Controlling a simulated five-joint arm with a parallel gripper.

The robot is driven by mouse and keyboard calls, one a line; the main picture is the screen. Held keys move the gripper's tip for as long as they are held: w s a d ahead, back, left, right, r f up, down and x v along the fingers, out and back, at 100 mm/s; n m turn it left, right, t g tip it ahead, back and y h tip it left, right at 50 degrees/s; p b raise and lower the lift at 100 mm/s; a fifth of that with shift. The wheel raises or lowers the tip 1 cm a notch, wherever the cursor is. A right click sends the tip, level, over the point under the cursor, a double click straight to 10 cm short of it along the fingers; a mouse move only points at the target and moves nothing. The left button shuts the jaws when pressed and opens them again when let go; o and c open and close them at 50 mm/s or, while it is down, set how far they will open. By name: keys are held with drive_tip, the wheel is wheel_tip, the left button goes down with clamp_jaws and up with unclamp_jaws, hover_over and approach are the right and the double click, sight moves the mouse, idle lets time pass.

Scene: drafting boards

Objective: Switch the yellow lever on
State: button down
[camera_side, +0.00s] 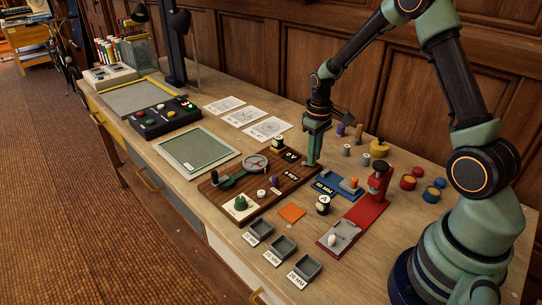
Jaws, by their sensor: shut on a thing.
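My gripper (311,163) points down at the back right corner of the dark wooden board (222,192), its fingertips low over the board. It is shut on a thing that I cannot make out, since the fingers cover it. I cannot clearly see a yellow lever; one may be hidden at the fingers. A small black-and-yellow piece (278,143) stands at the board's back edge, left of my gripper.
The board also carries a round gauge (256,163) and a green knob (241,203). A blue block (337,184) and a red stand (363,210) are to the right. Grey trays (283,246) line the front edge.

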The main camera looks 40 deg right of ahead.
idle(0.3)
drive_tip(key=c, duration=0.8)
unclamp_jaws()
wheel_tip(320, 180, up, 12)
drive_tip(key=shift+r, duration=0.1)
drive_tip(key=s+a+r+t, duration=0.2)
drive_tip(key=s+a+r, duration=0.1)
drive_tip(key=s+a, duration=0.1)
drive_tip(key=s+a+r+t, duration=0.1)
drive_tip(key=s+a+r, duration=0.2)
drive_tip(key=s+a, duration=0.1)
drive_tip(key=s+a+r+t, duration=0.2)
drive_tip(key=s+a+r, duration=0.1)
drive_tip(key=s+a, duration=0.1)
drive_tip(key=shift+s+a+m+t, duration=0.3)
drive_tip(key=shift+s+a+m, duration=0.05)
drive_tip(key=shift+a+m, duration=0.05)
